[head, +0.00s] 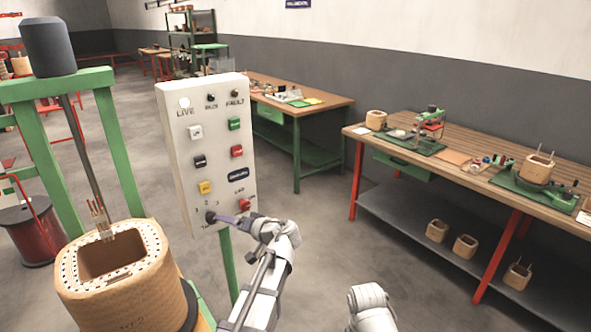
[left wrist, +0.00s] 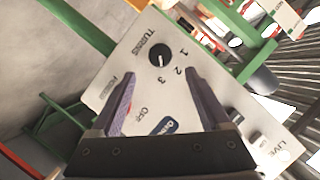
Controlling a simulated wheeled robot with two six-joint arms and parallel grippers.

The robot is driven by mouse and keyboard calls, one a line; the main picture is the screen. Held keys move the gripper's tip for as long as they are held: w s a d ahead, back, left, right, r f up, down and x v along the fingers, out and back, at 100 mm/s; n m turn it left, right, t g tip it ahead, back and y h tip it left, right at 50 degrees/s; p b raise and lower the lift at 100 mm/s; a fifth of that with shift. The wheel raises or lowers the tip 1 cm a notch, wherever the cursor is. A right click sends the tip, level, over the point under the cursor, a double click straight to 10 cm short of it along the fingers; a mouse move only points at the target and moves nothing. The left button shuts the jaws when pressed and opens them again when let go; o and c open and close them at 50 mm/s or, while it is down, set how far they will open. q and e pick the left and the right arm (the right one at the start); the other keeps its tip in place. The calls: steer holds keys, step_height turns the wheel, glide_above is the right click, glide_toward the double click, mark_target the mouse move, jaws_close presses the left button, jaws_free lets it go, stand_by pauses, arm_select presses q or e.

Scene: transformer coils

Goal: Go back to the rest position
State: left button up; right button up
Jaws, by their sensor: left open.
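A white control panel (head: 215,150) stands upright on a green post. It carries coloured buttons, small lamps and a black rotary knob (head: 211,217) at its lower left. My left gripper (head: 224,220) is at the lower part of the panel, close to the knob. In the left wrist view, my left gripper (left wrist: 160,76) has its two purple fingers spread and empty. The knob (left wrist: 160,54) shows just beyond the fingertips, apart from them, near the numbers 1, 2 and 3. A white part of my other arm shows at the bottom of the head view; its gripper is out of frame.
A tan wound coil block (head: 120,290) stands at the lower left under a green frame (head: 110,130). A wooden workbench (head: 480,135) with parts on green mats is at the right, wooden coil forms on its lower shelf. A second bench (head: 290,90) stands behind. Grey floor between is clear.

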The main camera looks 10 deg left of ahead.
arm_select(q)
steer(key=s+d+f+m+g+h+p, duration=0.3)
steer(key=s+d+h, duration=0.3)
steer(key=s+d, duration=0.6)
steer(key=s+d+f+m+g+h+p, duration=0.3)
steer(key=s+d, duration=0.9)
steer(key=d, duration=0.5)
step_height(320, 180, down, 2)
steer(key=m+h+p, duration=0.1)
steer(key=h, duration=0.2)
steer(key=shift+s+d+p, duration=0.25)
steer(key=shift+s+p, duration=0.05)
steer(key=shift+p, duration=0.1)
